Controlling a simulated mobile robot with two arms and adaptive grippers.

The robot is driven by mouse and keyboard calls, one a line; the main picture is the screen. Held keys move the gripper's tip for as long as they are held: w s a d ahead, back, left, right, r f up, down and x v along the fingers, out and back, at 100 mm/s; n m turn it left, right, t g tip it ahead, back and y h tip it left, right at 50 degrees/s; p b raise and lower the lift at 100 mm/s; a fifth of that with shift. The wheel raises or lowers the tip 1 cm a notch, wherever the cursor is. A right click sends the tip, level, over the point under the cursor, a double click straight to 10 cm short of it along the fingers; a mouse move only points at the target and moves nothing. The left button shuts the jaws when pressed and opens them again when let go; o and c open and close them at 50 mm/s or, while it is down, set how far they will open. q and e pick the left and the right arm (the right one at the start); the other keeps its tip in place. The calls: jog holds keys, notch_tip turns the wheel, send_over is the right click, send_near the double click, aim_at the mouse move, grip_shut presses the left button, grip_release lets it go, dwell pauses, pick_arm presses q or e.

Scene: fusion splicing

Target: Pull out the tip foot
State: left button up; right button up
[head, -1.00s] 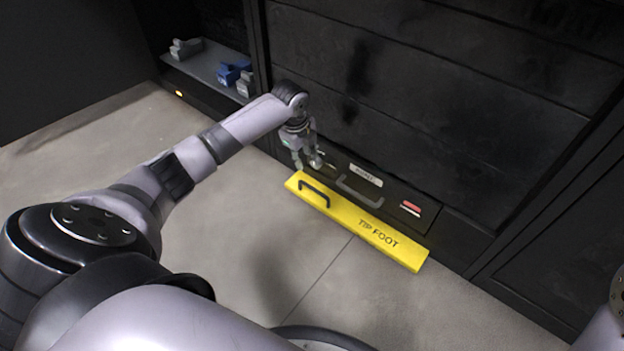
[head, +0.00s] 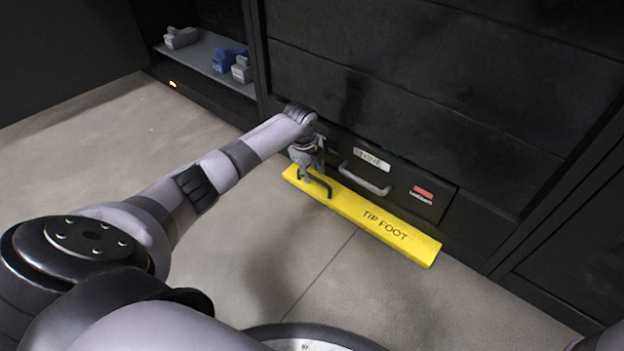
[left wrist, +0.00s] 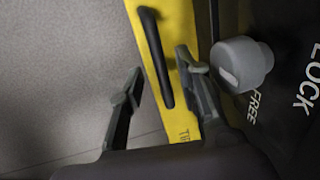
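The tip foot (head: 365,222) is a long yellow bar on the floor at the base of the dark cabinet, with "TIP FOOT" printed on it. Its black handle (head: 318,183) is near its left end. My left gripper (head: 309,169) is at the handle in the head view and hides part of it. In the left wrist view the gripper (left wrist: 158,78) is open, and the black handle (left wrist: 157,58) lies between the two fingers. It does not look gripped. My right gripper is not in view.
A grey knob (left wrist: 241,64) stands close beside the right finger, by "LOCK" and "FREE" lettering. A drawer with a grey handle (head: 364,180) and a red label (head: 423,191) is above the foot. Grey and blue items (head: 229,60) sit on a shelf. The floor is clear.

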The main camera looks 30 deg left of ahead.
pick_arm(q)
jog(key=shift+w+f, duration=0.1)
jog(key=shift+f, duration=0.4)
jog(key=shift+c, duration=0.3)
grip_shut()
dwell(0.4)
